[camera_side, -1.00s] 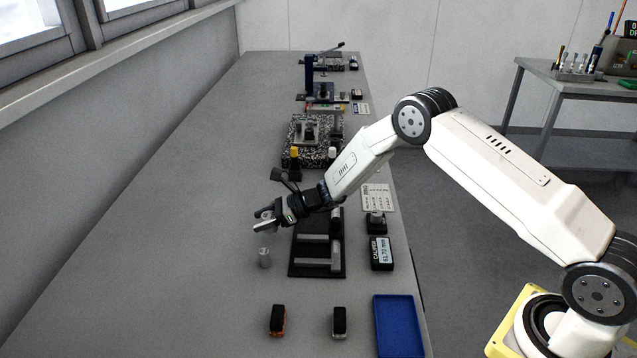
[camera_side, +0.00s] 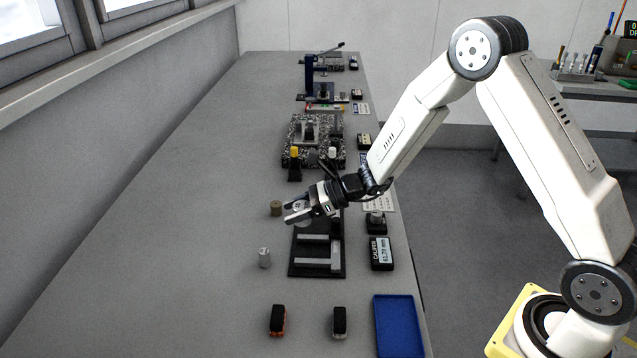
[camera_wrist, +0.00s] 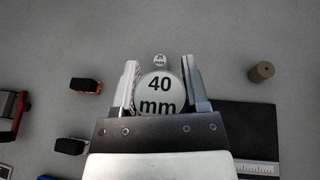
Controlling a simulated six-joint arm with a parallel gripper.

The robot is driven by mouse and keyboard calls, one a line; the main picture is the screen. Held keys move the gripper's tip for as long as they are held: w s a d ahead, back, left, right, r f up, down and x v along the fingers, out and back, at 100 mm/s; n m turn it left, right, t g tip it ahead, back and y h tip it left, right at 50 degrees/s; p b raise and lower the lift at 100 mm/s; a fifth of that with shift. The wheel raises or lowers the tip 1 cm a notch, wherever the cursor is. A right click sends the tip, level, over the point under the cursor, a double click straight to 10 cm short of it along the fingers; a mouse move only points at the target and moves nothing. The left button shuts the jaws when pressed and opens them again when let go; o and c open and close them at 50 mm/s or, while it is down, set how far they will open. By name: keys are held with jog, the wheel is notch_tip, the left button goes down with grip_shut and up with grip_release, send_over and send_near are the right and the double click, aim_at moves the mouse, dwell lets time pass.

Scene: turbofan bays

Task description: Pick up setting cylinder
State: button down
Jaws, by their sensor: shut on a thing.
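My gripper (camera_side: 298,212) is shut on a grey setting cylinder (camera_wrist: 160,96) whose top face reads "40 mm". The cylinder sits between the two fingers in the wrist view, with its marked face toward the camera. In the side view the gripper is near the far left corner of the black measuring plate (camera_side: 318,273); the cylinder is partly hidden by the fingers, and its height above the bench is hard to judge. A smaller grey cylinder marked "25 mm" (camera_wrist: 159,60) stands on the bench; it also shows in the side view (camera_side: 264,258).
A brown cylinder (camera_side: 276,208) stands just left of my gripper. A caliper readout (camera_side: 381,253) is right of the plate. Two small dark blocks (camera_side: 278,320) (camera_side: 339,322) and a blue tray (camera_side: 398,325) lie in front. The bench's left side is clear.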

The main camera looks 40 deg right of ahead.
jog(key=shift+s+d+r, duration=0.1)
jog(key=shift+s+r, duration=0.3)
jog(key=shift+s, duration=0.35)
jog(key=shift+s+d+r, duration=0.1)
jog(key=shift+s+r, duration=0.25)
jog(key=shift+s, duration=0.4)
jog(key=shift+s, duration=0.1)
jog(key=s+d, duration=0.2)
jog(key=s, duration=0.8)
jog(key=shift+s+d+r, duration=0.35)
jog(key=shift+d+r, duration=0.05)
send_over(304, 254)
notch_tip(304, 254, down, 9)
jog(key=shift+s+f, duration=0.1)
jog(key=shift+s, duration=0.05)
